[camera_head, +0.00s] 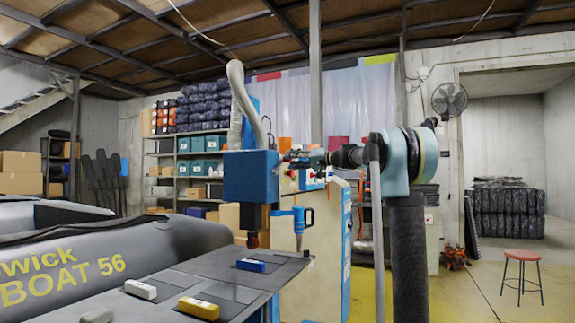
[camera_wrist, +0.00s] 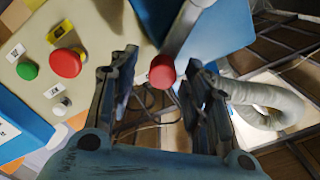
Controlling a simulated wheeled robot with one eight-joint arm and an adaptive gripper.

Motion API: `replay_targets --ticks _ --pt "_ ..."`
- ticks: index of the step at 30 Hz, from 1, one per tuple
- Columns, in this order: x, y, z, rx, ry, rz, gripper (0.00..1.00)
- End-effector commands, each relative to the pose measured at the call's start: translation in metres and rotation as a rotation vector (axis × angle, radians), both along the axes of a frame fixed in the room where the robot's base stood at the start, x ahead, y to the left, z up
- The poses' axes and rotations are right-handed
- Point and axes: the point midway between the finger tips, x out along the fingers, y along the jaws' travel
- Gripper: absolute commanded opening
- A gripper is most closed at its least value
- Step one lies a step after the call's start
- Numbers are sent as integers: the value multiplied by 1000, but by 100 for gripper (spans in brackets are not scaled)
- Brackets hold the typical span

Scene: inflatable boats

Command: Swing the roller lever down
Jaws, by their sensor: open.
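The lever, a grey bar (camera_wrist: 185,30) with a round red knob (camera_wrist: 163,72), shows in the wrist view. The knob appears between the tips of my open gripper (camera_wrist: 162,82), with a gap on each side. I cannot tell how deep it sits between the fingers. In the head view my gripper (camera_head: 298,158) is at the right side of the blue machine head (camera_head: 250,177), in front of the control box. The lever is too small or hidden there to make out clearly.
A panel with a green button (camera_wrist: 27,70) and a red button (camera_wrist: 66,63) lies left of my fingers. A grey hose (camera_wrist: 265,100) is at right. Below the machine head, a grey table (camera_head: 215,285) holds several small blocks. A grey boat (camera_head: 110,265) stands left.

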Motion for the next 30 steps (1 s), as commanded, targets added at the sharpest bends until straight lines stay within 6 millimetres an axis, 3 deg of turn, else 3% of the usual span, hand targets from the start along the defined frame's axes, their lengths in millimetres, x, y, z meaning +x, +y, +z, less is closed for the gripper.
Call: replay_targets --ticks 6,17,24,30 --pt "7 20 0 0 0 1 44" --pt "9 24 0 0 0 0 44" --pt "9 24 0 0 0 0 0" --pt "8 28 -1 0 3 3 0"
